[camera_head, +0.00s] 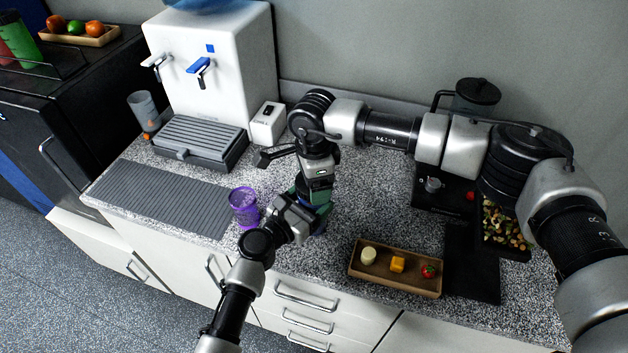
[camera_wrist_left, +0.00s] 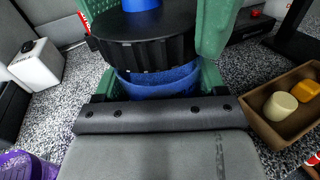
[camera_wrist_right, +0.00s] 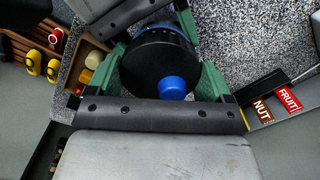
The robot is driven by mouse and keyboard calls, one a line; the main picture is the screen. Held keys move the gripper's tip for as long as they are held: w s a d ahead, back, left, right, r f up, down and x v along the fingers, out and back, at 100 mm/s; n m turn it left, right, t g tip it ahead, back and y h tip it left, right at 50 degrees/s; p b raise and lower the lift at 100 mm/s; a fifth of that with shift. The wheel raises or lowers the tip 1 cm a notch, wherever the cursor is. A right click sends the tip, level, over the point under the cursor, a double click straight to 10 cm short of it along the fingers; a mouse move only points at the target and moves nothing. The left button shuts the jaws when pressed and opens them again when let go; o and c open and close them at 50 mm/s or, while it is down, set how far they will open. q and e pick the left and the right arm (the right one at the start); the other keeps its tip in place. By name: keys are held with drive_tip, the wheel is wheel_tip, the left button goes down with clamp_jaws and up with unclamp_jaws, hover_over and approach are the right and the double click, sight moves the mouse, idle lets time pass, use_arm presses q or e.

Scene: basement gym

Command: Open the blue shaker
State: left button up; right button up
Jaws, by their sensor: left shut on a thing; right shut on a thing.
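The blue shaker has a blue body (camera_wrist_left: 165,82), a ribbed black lid (camera_wrist_left: 140,42) and a small blue cap (camera_wrist_right: 172,88). It stands upright near the counter's front edge, mostly hidden by my grippers in the head view. My left gripper (camera_head: 308,217) comes from the front and is shut around the body, its green fingers on both sides. My right gripper (camera_head: 318,192) reaches down from above and is shut on the black lid, with green fingers on both sides. The lid sits directly over the body. I cannot tell whether it is loosened.
A purple cup (camera_head: 244,203) stands close left of my left gripper. A wooden tray (camera_head: 395,284) with small food pieces lies to the right. A white dispenser (camera_head: 215,65), a white box (camera_head: 268,123) and a grey ribbed mat (camera_head: 165,195) are to the left.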

use_arm(q)
drive_tip(key=shift+f, duration=0.1)
use_arm(e)
drive_tip(key=shift+r, duration=0.55)
drive_tip(key=shift+r, duration=0.1)
drive_tip(key=shift+r, duration=1.9)
use_arm(q)
drive_tip(key=o, duration=1.8)
drive_tip(key=shift+c, duration=0.2)
